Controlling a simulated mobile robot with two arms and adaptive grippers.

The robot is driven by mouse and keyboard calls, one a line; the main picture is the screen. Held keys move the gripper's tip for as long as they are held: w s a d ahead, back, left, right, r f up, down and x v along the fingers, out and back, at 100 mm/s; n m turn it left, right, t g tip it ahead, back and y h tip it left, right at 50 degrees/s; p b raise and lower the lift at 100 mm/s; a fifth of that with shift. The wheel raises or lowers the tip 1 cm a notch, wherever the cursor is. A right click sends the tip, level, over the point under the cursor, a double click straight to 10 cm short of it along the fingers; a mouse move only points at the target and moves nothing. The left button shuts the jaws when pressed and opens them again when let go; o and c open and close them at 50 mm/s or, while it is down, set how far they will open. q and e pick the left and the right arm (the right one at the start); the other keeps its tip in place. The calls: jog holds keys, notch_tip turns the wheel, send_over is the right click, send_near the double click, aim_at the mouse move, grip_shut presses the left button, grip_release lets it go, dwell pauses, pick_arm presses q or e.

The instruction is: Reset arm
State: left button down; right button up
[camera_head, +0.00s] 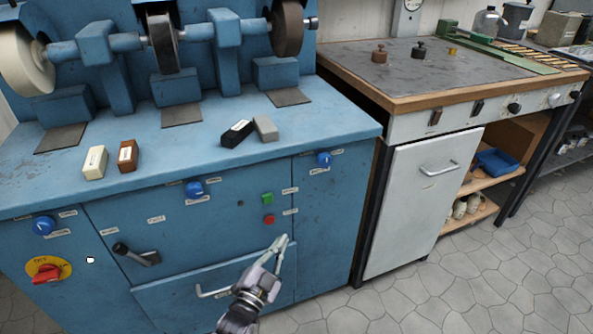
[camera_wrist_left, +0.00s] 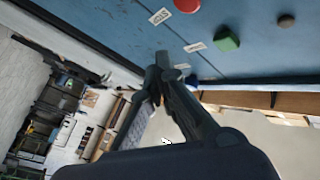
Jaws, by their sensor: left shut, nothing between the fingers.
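My left gripper (camera_head: 283,242) is in front of the blue grinding machine (camera_head: 335,218), low in the head view, near the red and green buttons. Its fingers come together at the tips with nothing between them. In the left wrist view the gripper (camera_wrist_left: 163,62) also shows shut, pointing along the blue panel. The green button (camera_wrist_left: 228,39) and the red button (camera_wrist_left: 187,4) are above it in that view. In the head view the green button (camera_head: 267,198) and red button (camera_head: 269,219) lie just above the fingertips. My right gripper is not in view.
The machine top holds a cream block (camera_head: 95,163), a brown block (camera_head: 128,156), a black block (camera_head: 237,133) and a grey block (camera_head: 266,128). A workbench with a white door (camera_head: 428,200) stands to the right. Tiled floor (camera_head: 450,290) is open at the lower right.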

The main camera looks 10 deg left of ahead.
pick_arm(q)
jog(key=shift+f, duration=0.1)
